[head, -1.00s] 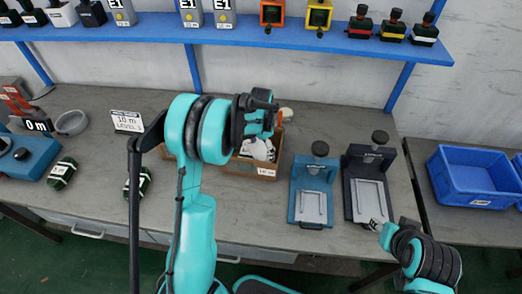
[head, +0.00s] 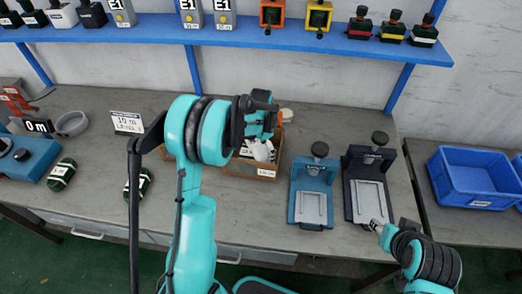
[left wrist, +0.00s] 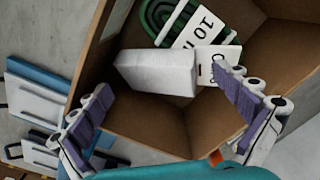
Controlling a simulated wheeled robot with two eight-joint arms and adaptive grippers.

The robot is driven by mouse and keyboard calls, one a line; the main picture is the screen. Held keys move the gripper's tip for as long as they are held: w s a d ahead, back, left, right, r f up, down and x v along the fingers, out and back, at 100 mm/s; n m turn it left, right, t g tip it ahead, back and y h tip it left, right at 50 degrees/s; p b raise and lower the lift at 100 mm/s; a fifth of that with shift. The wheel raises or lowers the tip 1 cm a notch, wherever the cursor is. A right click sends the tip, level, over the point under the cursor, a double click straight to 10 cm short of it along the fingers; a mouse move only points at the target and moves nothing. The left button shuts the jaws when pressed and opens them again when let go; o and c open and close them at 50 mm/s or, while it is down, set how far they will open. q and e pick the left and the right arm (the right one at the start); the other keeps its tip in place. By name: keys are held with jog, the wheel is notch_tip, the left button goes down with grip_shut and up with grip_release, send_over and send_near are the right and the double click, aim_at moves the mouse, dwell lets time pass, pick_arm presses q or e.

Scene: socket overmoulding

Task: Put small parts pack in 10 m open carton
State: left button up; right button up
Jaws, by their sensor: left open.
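The open carton (head: 238,168) stands on the bench behind my left arm, partly hidden by it. The left wrist view looks into the carton (left wrist: 160,130). Inside lie a white block-shaped pack (left wrist: 155,72), which looks like the small parts pack, a green cable coil (left wrist: 160,18) with a "10 m" tag, and a white card (left wrist: 218,62). My left gripper (left wrist: 163,84) is open over the carton, its fingers apart on either side of the white pack, with no visible grip on it. My right gripper (head: 376,226) is at the bench's front edge; its jaws are too small to read.
A blue fixture (head: 312,200) and a dark fixture (head: 368,190) stand right of the carton. A blue bin (head: 470,182) is on the side table. Two green coils (head: 62,173) lie at the left, near a "10 m" sign (head: 128,122). A blue shelf (head: 260,36) spans above.

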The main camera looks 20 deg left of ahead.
aim_at(261, 154)
pick_arm(q)
notch_tip(261, 154, up, 12)
jog(key=p, duration=0.3)
jog(key=s+d+r+n+t, duration=0.3)
jog(key=s+d+r+t, duration=0.1)
jog(key=s+r, duration=0.7)
jog(key=s+d+f+n+t, duration=0.1)
jog(key=s+n, duration=0.1)
jog(key=s, duration=0.4)
jog(key=s+d+f+n+t, duration=0.1)
jog(key=s+d+t, duration=0.1)
jog(key=s, duration=0.4)
jog(key=shift+f+n, duration=0.4)
jog(key=shift+s+d, duration=0.1)
jog(key=shift+f+b, duration=0.9)
jog(key=shift+f, duration=0.1)
